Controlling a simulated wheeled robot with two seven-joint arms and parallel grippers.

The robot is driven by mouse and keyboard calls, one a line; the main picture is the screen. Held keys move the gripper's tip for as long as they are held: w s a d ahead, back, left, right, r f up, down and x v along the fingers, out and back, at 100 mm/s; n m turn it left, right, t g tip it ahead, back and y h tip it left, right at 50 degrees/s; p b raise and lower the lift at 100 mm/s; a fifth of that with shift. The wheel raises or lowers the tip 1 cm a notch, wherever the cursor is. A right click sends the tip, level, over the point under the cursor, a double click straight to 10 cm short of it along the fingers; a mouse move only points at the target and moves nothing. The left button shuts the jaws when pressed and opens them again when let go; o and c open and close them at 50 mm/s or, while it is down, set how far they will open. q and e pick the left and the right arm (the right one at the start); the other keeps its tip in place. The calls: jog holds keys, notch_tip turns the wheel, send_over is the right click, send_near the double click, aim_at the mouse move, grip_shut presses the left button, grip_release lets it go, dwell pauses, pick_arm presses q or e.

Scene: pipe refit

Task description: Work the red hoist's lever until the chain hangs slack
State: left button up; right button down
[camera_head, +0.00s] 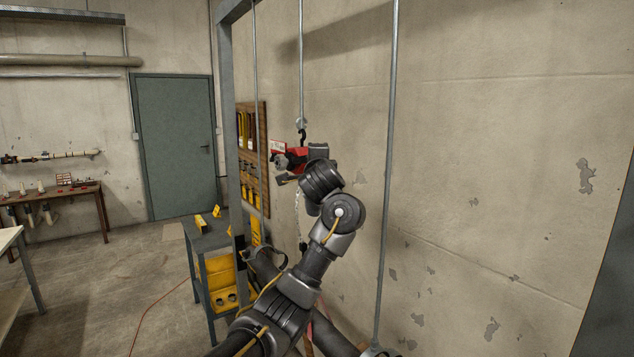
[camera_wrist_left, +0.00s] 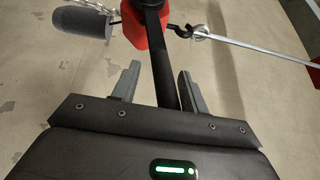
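The red hoist (camera_head: 296,158) hangs by a black hook from a rod against the wall; its red body (camera_wrist_left: 138,30) also shows at the top of the left wrist view. Its black lever (camera_wrist_left: 158,62) runs down that view between the two fingers of my left gripper (camera_wrist_left: 156,82). The fingers stand open on either side of the lever, with a visible gap at the left finger. In the head view my wrist hides the fingertips. A pale chain (camera_head: 297,213) hangs below the hoist; I cannot tell its tension. My right gripper is not in view.
A metal upright (camera_head: 229,120) and a thin rod (camera_head: 389,150) flank the hoist. A workbench with yellow bins (camera_head: 222,278) stands left of my arm. A tool board (camera_head: 253,150) hangs behind. The floor toward the green door (camera_head: 175,148) is mostly clear.

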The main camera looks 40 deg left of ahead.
pick_arm(q)
jog(key=shift+d+f+b, duration=0.1)
jog(key=shift+f+b, duration=0.2)
jog(key=shift+f, duration=0.5)
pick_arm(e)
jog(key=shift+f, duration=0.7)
pick_arm(q)
jog(key=shift+f, duration=0.1)
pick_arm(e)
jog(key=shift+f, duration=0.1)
pick_arm(q)
notch_tip(320, 180, down, 4)
jog(key=m+t+b, duration=0.1)
jog(key=b, duration=0.3)
jog(key=shift+w+y, duration=0.1)
jog(key=shift+y, duration=0.3)
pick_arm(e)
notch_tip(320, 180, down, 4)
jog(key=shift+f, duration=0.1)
pick_arm(q)
jog(key=shift+t, duration=0.3)
